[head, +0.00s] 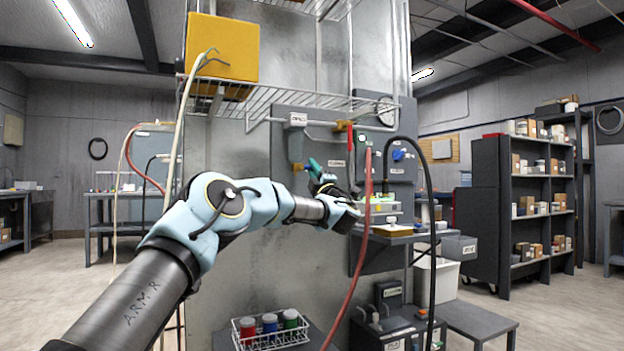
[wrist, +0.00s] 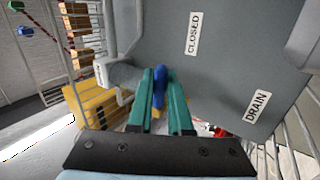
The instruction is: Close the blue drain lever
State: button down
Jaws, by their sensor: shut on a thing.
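The blue drain lever (wrist: 160,88) shows in the wrist view between the two green fingers of my gripper (wrist: 162,75). My gripper is shut on it, one finger on each side. The grey panel behind carries a CLOSED label (wrist: 193,33) above the lever's right and a DRAIN label (wrist: 257,103) farther right and lower. In the head view my gripper (head: 315,167) is at the lower part of the grey panel (head: 290,145). The lever cannot be made out there, and its pivot is not clear in either view.
A wire shelf (head: 290,107) with a yellow box (head: 222,48) is above my arm. A red hose (head: 362,235) and a black hose (head: 428,190) hang right of my gripper. A wire basket of colored jars (head: 270,328) stands below. A blue knob (head: 398,155) is on the right panel.

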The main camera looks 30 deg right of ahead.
jog(key=shift+r+n+y, duration=0.15)
jog(key=shift+n+y, duration=0.45)
jog(key=shift+n, duration=0.2)
jog(key=c, duration=0.8)
grip_release()
jog(key=shift+c, duration=0.2)
jog(key=b+v, duration=0.1)
jog(key=v, duration=0.9)
jog(key=shift+s+f, duration=0.25)
jog(key=shift+f, duration=0.1)
